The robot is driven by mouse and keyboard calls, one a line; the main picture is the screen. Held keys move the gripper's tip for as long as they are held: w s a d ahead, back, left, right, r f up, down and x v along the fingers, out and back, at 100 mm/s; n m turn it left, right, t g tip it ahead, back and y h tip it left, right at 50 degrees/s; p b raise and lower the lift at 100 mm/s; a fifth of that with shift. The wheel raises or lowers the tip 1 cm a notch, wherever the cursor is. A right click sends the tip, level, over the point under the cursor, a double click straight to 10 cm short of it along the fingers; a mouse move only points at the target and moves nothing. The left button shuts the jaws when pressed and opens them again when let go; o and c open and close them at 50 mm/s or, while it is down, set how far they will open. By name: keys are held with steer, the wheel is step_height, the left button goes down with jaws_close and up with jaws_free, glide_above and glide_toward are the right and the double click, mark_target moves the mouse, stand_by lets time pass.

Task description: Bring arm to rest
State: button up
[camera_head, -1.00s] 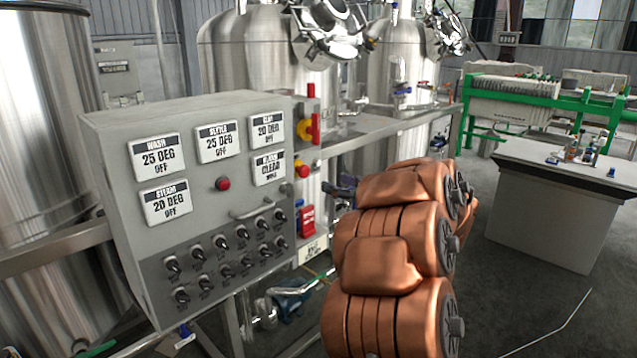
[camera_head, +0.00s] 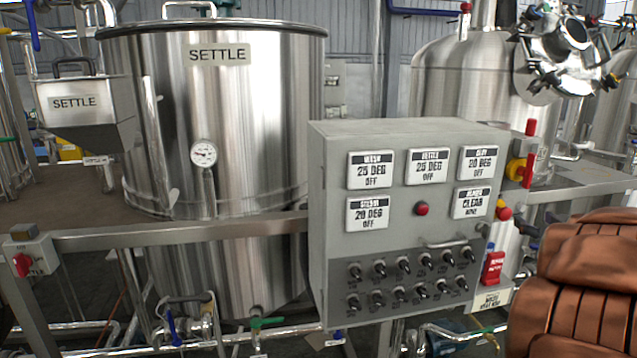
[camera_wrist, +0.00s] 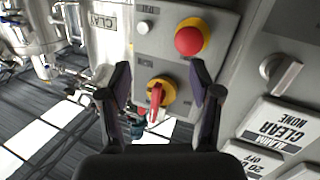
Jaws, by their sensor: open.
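My copper-coloured arm (camera_head: 585,285) fills the lower right corner of the head view, bent and cut off by the edge. My gripper is not visible there. In the wrist view my gripper (camera_wrist: 162,92) is open and empty. A red rotary switch on a yellow base (camera_wrist: 157,95) shows between its two dark fingers, with a red push button on yellow (camera_wrist: 190,40) above it. I cannot tell how far the fingertips are from the switch. The same yellow and red switch (camera_head: 517,170) shows on the panel's right side in the head view.
The grey control panel (camera_head: 328,250) with white displays and several toggle switches stands left of my arm. A steel SETTLE tank (camera_head: 250,120) stands behind a metal rail (camera_head: 180,233). Another steel tank (camera_head: 450,85) stands behind the panel. Pipes and valves run below the rail.

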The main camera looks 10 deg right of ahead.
steer(key=s+a+f+m+g+y, duration=0.1)
steer(key=s+a+f+g, duration=0.35)
steer(key=a, duration=0.55)
steer(key=s+a+f+g+y, duration=0.1)
steer(key=s+a+f+g, duration=0.4)
steer(key=a, duration=0.4)
steer(key=s+a+f+m+g, duration=0.1)
steer(key=s+a+f+g, duration=0.2)
steer(key=s+a+f, duration=0.5)
steer(key=s+a+f+n+g+y, duration=0.2)
steer(key=s+a+n+g+y, duration=0.3)
steer(key=s+a, duration=1.1)
step_height(320, 180, up, 13)
steer(key=w+a+h+p, duration=0.1)
steer(key=w+p, duration=0.1)
steer(key=p, duration=1)
steer(key=shift+w+a+r+m, duration=0.15)
steer(key=shift+w+a+m, duration=0.25)
